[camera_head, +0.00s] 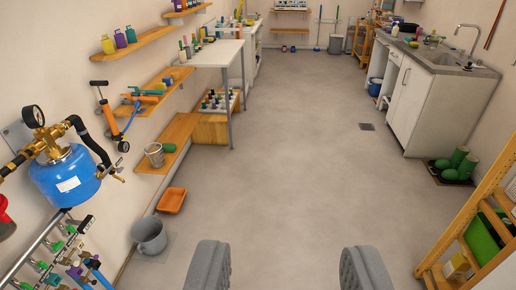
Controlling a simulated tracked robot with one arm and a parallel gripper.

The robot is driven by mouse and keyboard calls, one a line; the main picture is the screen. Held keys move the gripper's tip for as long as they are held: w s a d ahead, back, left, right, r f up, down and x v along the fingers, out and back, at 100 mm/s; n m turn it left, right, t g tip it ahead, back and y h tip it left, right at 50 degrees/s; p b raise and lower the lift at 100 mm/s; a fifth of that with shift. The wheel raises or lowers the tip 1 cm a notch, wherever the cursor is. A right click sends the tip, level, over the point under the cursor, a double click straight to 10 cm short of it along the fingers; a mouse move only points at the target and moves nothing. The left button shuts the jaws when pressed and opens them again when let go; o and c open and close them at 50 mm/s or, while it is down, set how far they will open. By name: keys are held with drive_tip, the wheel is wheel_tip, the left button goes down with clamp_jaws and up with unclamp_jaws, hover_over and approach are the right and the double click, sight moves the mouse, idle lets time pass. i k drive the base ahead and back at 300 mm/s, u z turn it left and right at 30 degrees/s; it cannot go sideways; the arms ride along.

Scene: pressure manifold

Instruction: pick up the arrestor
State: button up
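My gripper (287,267) shows at the bottom of the view, its two grey padded fingers wide apart with only bare floor between them. I cannot tell for sure which thing is the arrestor. On the left wall, a round blue vessel (66,177) with a white label hangs under brass fittings and a pressure gauge (33,116). Below it a manifold (62,248) with green and purple valve handles runs along the left edge, partly cut off by the frame. The gripper is well right of both and touches nothing.
A sink cabinet (424,104), green boots (457,165) and a wooden rack (468,228) line the right. The middle floor (290,140) is clear.

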sight(169, 81)
drive_tip(key=z, duration=0.25)
drive_tip(key=i, duration=3.8)
drive_tip(key=u, duration=0.95)
drive_tip(key=i, duration=1)
drive_tip(key=u, duration=1.15)
drive_tip(key=i, duration=0.75)
drive_tip(key=u, duration=0.4)
